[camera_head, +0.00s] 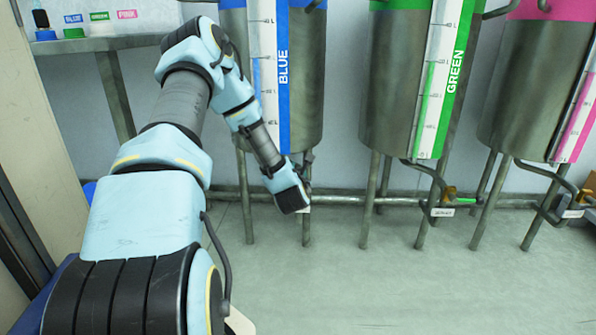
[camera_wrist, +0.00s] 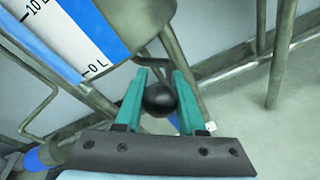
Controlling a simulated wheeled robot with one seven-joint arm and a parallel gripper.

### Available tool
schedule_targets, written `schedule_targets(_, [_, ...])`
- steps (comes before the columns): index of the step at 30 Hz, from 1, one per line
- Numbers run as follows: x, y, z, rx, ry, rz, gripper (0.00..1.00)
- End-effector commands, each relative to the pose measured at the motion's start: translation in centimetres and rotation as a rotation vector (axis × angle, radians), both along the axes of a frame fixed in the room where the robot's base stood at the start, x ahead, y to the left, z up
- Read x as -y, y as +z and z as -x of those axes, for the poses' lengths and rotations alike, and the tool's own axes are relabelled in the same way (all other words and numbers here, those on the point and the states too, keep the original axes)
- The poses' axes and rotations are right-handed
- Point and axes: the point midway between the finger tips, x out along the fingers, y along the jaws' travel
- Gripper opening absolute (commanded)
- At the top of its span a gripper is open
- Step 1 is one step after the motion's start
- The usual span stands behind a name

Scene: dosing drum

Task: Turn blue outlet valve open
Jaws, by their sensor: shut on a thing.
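The blue drum (camera_head: 306,85) is a steel tank with a blue strip and scale marked BLUE. Its lower end also shows in the wrist view (camera_wrist: 150,20), with the 0 L mark beside it. In the wrist view the teal fingers of my gripper (camera_wrist: 159,78) are shut on a round black knob (camera_wrist: 160,98) below this drum. In the head view my wrist is at the drum's foot and hides the blue outlet valve. Whether the valve is open or closed cannot be seen.
The green drum (camera_head: 405,90) and pink drum (camera_head: 520,85) stand to the right, with outlet pipes and small labels low down. Drum legs and a wall pipe (camera_head: 345,199) are close to my gripper. A shelf (camera_head: 95,44) with colour labels is at upper left. The front floor is clear.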

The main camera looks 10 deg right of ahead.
Motion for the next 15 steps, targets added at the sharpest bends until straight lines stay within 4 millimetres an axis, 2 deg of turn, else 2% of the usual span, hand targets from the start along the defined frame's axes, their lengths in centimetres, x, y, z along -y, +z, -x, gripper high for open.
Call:
schedule_targets(8, [-0.26, -0.07, -0.05, -0.001, 0.005, -0.001, 0.00])
schedule_targets(9, [-0.27, -0.07, -0.05, -0.001, 0.005, -0.002, 0.43])
schedule_targets(15, [-0.19, -0.06, -0.05, -0.001, 0.004, -0.002, 0.66])
